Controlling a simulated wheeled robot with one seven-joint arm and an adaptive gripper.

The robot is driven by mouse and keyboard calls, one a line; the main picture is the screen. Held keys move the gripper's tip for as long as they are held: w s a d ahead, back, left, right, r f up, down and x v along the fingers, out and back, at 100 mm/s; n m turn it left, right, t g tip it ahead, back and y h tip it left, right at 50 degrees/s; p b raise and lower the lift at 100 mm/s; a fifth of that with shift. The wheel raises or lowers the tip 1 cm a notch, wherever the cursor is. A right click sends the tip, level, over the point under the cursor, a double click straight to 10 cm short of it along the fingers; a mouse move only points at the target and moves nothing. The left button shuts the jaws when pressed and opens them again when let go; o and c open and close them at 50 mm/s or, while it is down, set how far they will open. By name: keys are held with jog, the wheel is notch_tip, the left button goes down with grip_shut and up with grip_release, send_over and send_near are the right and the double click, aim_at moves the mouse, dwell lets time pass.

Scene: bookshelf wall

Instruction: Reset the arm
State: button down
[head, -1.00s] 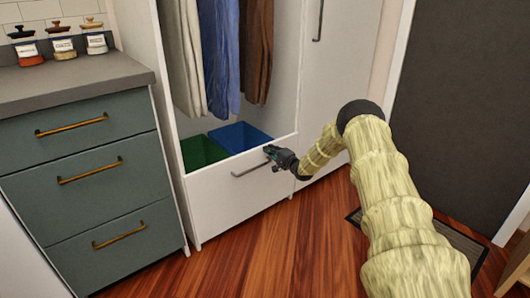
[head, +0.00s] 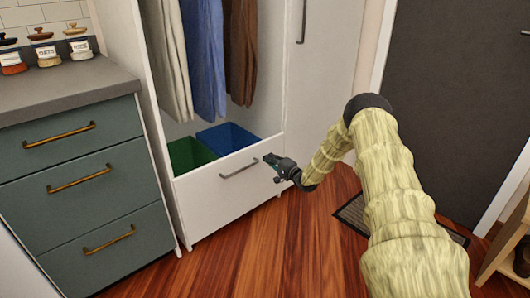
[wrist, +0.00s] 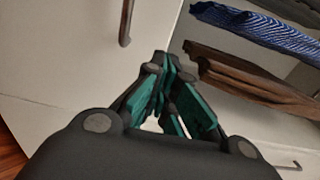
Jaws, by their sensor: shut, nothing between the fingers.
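My gripper (head: 268,160) is at the end of my arm, in front of the white wardrobe's lower drawer. In the head view it is just right of the drawer's grey handle (head: 239,169) and appears apart from it. In the wrist view the gripper (wrist: 163,60) has its green-padded fingers together with nothing between them. The drawer (head: 225,195) holds a green bin (head: 182,157) and a blue bin (head: 226,138).
Clothes (head: 205,55) hang above the bins. A tall white door with a handle (head: 302,20) stands right of them. A green-grey drawer cabinet (head: 90,195) is at left with several jars on top. Wooden floor (head: 265,255) is clear in front. A dark door (head: 455,100) is at right.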

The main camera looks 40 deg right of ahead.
jog(key=s, duration=0.2)
jog(key=s+p, duration=0.1)
jog(key=s, duration=0.1)
jog(key=shift+s+d, duration=0.2)
jog(key=shift+s, duration=0.15)
jog(key=shift+a, duration=0.1)
